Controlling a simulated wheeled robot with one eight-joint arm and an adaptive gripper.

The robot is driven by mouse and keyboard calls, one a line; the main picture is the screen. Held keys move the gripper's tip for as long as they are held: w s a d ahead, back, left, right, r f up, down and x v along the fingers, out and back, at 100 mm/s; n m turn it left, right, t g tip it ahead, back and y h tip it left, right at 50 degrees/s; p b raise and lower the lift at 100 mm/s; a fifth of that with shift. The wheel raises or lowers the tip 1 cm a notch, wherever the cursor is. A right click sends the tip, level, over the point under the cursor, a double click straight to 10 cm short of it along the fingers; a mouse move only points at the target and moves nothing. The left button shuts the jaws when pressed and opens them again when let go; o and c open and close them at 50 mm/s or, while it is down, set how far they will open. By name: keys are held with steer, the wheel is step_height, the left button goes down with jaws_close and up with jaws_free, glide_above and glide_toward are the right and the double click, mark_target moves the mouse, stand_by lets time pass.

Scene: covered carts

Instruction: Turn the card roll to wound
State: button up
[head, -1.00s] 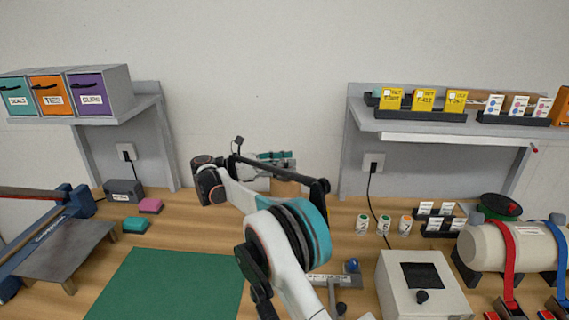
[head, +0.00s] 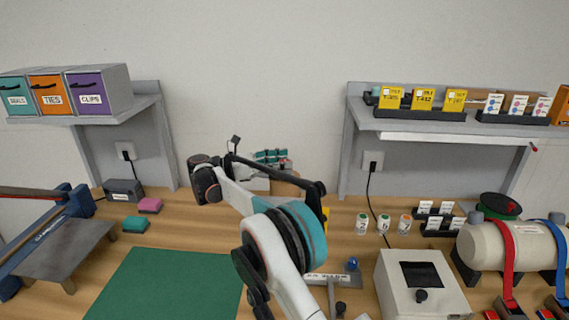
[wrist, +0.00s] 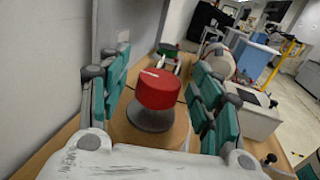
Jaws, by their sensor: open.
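In the wrist view a red knob (wrist: 158,89) with a pale mark on its top stands on a dark grey collar. In the head view my gripper (head: 272,158) is at the back of the bench, near the wall.
A beige drum (head: 510,246) with red and blue straps lies at the right. A white box (head: 420,285) with a black knob stands before it. Several small jars (head: 383,224) stand right of my arm. A green mat (head: 165,285) lies clear at the left. Shelves (head: 440,124) overhang the bench.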

steer(key=v, duration=0.6)
steer(key=shift+a, duration=0.2)
